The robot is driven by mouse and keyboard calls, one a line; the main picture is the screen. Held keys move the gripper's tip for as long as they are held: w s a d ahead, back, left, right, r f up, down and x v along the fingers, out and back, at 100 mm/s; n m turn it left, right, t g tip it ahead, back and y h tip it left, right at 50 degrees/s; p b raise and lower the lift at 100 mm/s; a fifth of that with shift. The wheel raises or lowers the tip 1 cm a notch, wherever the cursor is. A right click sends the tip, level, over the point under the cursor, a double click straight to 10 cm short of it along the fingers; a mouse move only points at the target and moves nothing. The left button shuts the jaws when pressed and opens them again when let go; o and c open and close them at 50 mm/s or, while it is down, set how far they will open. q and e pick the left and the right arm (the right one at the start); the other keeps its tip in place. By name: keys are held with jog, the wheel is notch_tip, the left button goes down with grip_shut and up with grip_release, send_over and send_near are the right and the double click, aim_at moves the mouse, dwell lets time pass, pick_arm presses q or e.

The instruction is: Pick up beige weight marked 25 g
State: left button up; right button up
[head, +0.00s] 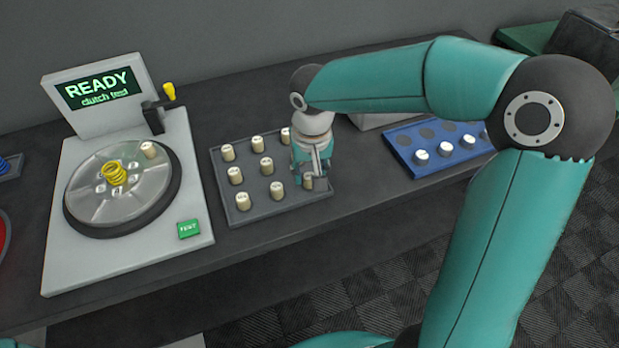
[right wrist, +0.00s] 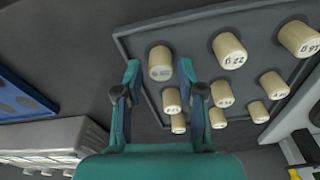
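Beige cylindrical weights stand in rows on a dark grey tray (head: 288,205). My right gripper (head: 310,172) is pointed down over the tray's front right corner. In the right wrist view, its fingers (right wrist: 158,72) are open, with a gap on each side of a beige weight (right wrist: 160,60). That weight also shows in the head view (head: 307,182), partly covered by the gripper. Its marking is too blurred to read for certain. The weight beside it (right wrist: 229,50) seems to read 22 g. My left gripper is not in view.
Left of the tray is the dyno (head: 190,262) with a round plate, a yellow spring (head: 115,173), one beige weight (head: 148,150) and a screen reading READY, clutch test. Right is a blue tray (head: 425,168) with several white-topped pieces. A grey box (head: 378,121) stands behind my right gripper.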

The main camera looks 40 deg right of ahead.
jog(key=shift+w+f, duration=0.1)
jog(key=shift+f, duration=0.8)
jog(key=shift+c, duration=0.2)
jog(key=c, duration=0.6)
